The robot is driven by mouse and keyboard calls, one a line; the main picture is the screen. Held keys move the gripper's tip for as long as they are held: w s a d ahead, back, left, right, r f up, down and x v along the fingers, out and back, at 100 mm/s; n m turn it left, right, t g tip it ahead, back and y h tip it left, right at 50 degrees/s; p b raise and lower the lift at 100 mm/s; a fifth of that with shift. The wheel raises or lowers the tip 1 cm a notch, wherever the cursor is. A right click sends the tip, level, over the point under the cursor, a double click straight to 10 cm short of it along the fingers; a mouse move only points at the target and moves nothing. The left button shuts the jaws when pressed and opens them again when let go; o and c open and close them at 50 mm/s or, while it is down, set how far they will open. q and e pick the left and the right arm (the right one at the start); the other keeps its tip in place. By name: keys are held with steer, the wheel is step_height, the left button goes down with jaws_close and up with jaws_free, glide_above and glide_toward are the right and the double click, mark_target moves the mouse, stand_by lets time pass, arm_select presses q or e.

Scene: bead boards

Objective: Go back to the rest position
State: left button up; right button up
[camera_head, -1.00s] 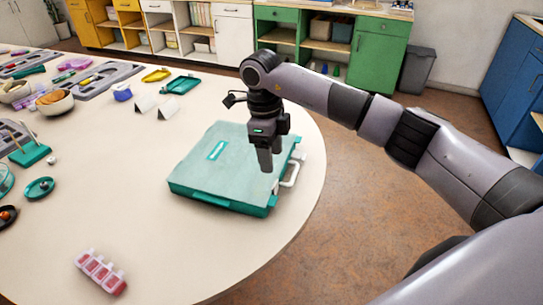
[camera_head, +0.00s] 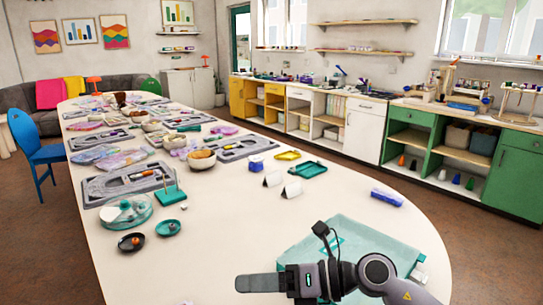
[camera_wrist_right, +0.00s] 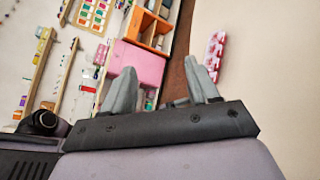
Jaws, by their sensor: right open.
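My right gripper (camera_head: 242,284) is at the bottom of the head view, turned sideways with its fingers pointing left. Its arm comes in from the lower right. In the right wrist view its two fingers (camera_wrist_right: 163,82) stand apart with nothing between them. My left gripper is in neither view.
The long white table (camera_head: 240,215) carries grey bead boards (camera_head: 125,183), bowls, teal dishes (camera_head: 168,228) and a teal peg stand (camera_head: 170,194). In the wrist view, a pink compartment box (camera_wrist_right: 214,48) rests on a pale surface.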

steer(key=w+d+r+m+t+y, duration=0.2)
steer(key=d+r+m+t, duration=0.35)
steer(key=m+t, duration=0.75)
steer(key=d+f+m+t+h, duration=0.45)
steer(key=d+m+h, duration=0.75)
steer(key=m, duration=0.5)
steer(key=s+d+f+m+g+h, duration=0.3)
steer(key=s+f+m+g, duration=0.1)
steer(key=s+f, duration=0.15)
steer(key=s+d+f+m+g+h, duration=0.3)
steer(key=s+d+f+m+g, duration=0.15)
steer(key=f, duration=0.25)
steer(key=s+f+m+g, duration=0.1)
steer(key=s+f+g, duration=0.25)
steer(key=s, duration=0.45)
steer(key=s+f+m+g, duration=0.1)
steer(key=s+f+g, duration=0.25)
steer(key=s, duration=0.45)
steer(key=w+a+f+t+y+p, duration=0.2)
steer(key=w+f+t+p, duration=0.2)
steer(key=w+t, duration=0.2)
steer(key=shift+w+a+y, duration=0.3)
steer(key=shift+w+y, duration=0.05)
steer(key=shift+y, duration=0.05)
